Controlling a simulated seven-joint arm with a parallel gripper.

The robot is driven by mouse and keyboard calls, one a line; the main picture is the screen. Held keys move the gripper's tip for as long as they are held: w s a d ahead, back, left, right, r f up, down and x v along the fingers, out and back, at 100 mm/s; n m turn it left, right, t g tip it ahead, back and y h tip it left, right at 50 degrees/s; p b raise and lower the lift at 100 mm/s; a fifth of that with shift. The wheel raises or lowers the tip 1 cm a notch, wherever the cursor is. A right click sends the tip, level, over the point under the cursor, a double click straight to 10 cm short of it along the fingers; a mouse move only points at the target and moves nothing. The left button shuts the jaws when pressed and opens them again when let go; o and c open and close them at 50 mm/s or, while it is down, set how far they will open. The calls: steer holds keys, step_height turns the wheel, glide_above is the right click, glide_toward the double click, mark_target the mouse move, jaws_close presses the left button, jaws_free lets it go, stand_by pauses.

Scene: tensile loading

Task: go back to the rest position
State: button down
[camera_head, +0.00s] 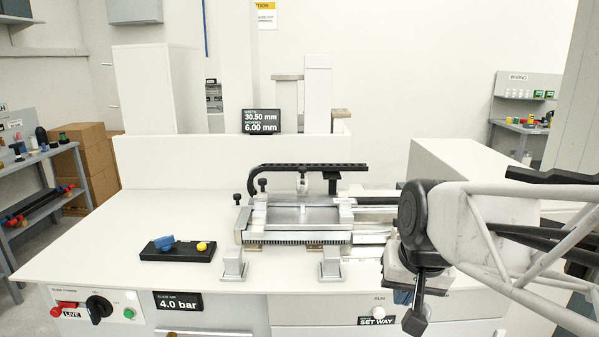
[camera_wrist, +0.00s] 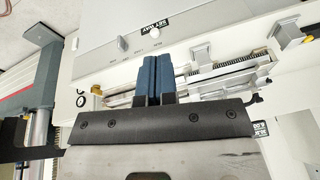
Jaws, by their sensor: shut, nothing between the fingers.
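My gripper (camera_head: 408,308) hangs at the lower right in the head view, in front of the machine bench's front edge and to the right of the metal fixture (camera_head: 300,215). In the wrist view its two blue finger pads (camera_wrist: 158,78) are pressed together with nothing between them. The arm comes in from the right side of the head view. The fingertips are partly hidden by the gripper's body in the head view.
A black block (camera_head: 178,254) with a blue and a yellow piece sits left of the fixture on the white bench top (camera_head: 120,225). A display (camera_head: 262,121) reads 30.50 mm and 6.00 mm. The bench's front panel has knobs and a 4.0 bar display (camera_head: 178,302).

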steer(key=s+d+f+n+h, duration=0.1)
steer(key=s+f, duration=0.3)
steer(key=s, duration=0.4)
steer(key=shift+s+d+n+g, duration=0.25)
steer(key=shift+s+n+g, duration=0.1)
steer(key=shift+n+g, duration=0.05)
steer(key=shift+f, duration=0.1)
stand_by(0.5)
